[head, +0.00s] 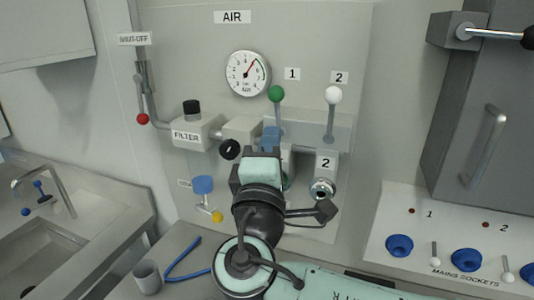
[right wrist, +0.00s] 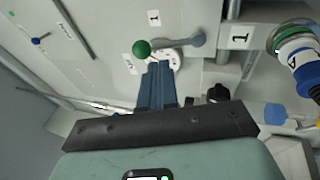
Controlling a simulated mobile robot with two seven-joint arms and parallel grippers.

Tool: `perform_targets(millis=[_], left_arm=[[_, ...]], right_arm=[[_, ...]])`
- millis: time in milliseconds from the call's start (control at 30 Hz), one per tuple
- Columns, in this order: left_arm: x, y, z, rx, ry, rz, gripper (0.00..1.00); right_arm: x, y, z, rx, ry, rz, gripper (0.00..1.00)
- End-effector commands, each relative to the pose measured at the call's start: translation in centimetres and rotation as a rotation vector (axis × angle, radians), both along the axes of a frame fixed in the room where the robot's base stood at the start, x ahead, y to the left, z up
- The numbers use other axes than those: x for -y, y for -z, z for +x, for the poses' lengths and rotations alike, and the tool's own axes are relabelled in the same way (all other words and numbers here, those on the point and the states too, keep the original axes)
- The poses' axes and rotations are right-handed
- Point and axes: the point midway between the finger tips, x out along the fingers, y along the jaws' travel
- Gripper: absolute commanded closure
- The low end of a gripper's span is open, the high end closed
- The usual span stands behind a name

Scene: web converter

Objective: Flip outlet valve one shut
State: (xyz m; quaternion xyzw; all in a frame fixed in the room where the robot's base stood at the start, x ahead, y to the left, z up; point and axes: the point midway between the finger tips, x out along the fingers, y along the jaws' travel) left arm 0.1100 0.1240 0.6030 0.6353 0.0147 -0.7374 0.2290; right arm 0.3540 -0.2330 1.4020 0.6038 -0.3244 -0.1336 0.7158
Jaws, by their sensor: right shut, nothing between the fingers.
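Outlet valve one is the lever with a green ball (head: 276,94) under the label 1 on the air panel; its handle stands upright. In the right wrist view the green ball (right wrist: 142,49) shows just beyond the fingertips, with its grey lever running to the right. My right gripper (head: 270,132) has its blue fingers shut and empty, just below the ball and close beside the lever. It also shows in the right wrist view (right wrist: 158,68). I cannot tell whether the fingers touch the lever. My gripper and arm hide much of outlet one in the head view. My left gripper is not in view.
The white-ball lever (head: 333,95) of outlet two stands upright to the right. A pressure gauge (head: 247,73) sits above left, and the filter (head: 190,133) and red-ball shut-off (head: 143,118) are further left. A grey cup (head: 147,277) and blue tube (head: 183,268) are on the counter below.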

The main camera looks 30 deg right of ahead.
Motion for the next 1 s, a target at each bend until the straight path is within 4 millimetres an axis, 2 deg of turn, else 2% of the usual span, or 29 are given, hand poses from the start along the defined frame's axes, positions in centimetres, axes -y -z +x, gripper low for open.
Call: perform_targets(millis=[100, 300, 800, 1000], left_arm=[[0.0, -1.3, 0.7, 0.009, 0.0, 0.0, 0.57], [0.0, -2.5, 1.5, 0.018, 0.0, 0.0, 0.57], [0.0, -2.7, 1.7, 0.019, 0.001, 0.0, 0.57], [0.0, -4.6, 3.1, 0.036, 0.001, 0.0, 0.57]], right_arm=[[1.4, -1.1, 1.9, 0.001, 0.002, 0.0, 1.0], [2.9, -1.8, 3.8, 0.0, 0.0, 0.0, 1.0], [3.5, -1.8, 4.5, -0.003, 0.0, 0.003, 1.0], [4.4, -3.0, 5.4, -0.057, 0.003, 0.073, 1.0]])
